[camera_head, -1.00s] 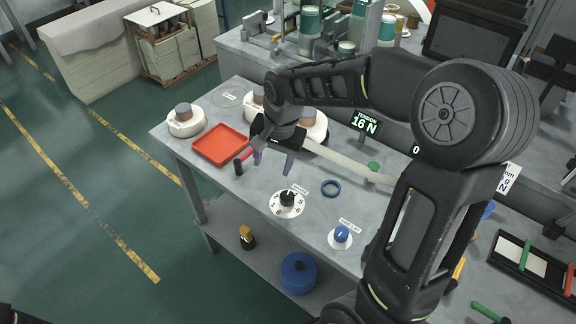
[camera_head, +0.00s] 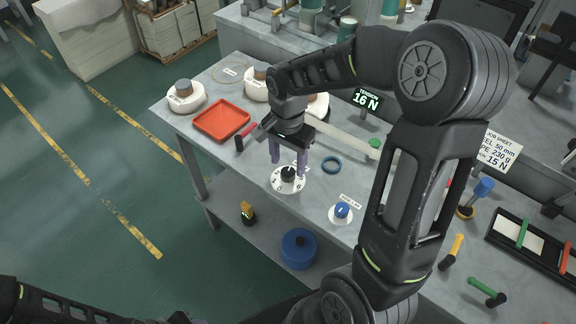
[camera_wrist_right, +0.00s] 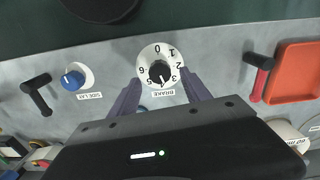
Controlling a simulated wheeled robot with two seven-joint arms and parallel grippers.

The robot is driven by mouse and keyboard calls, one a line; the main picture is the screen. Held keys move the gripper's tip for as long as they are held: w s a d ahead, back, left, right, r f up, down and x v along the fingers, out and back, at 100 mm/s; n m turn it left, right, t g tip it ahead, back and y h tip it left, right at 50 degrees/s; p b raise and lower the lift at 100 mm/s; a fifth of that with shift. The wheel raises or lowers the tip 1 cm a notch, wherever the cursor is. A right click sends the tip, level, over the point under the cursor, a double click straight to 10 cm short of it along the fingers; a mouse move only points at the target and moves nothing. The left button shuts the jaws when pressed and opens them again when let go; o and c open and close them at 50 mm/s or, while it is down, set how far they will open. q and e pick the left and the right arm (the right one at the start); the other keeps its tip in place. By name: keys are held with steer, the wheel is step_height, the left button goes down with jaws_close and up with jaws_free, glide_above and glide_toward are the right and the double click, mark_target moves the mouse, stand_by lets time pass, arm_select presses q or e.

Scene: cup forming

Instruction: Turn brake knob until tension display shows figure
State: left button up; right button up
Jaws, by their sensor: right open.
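The brake knob (camera_head: 288,174) is a black knob on a white numbered dial (camera_head: 279,185) on the grey bench. In the right wrist view the knob (camera_wrist_right: 159,72) has its white pointer turned towards the gap between 3 and 5. My right gripper (camera_head: 288,160) is open, its purple fingers pointing down just above the dial. In the wrist view its fingers (camera_wrist_right: 160,92) lie either side of the knob's line, apart from it. The tension display (camera_head: 367,99) reads 16 N. The job sheet (camera_head: 497,150) shows 15 N on its lowest line. My left gripper is out of view.
An orange tray (camera_head: 222,118) and a red-and-black tool (camera_head: 243,138) lie left. White rolls (camera_head: 186,96) stand at the back. The bench front edge is close.

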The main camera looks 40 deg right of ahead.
mark_target(288, 174)
steer(key=shift+f, duration=1.5)
steer(key=shift+c, duration=0.5)
jaws_close()
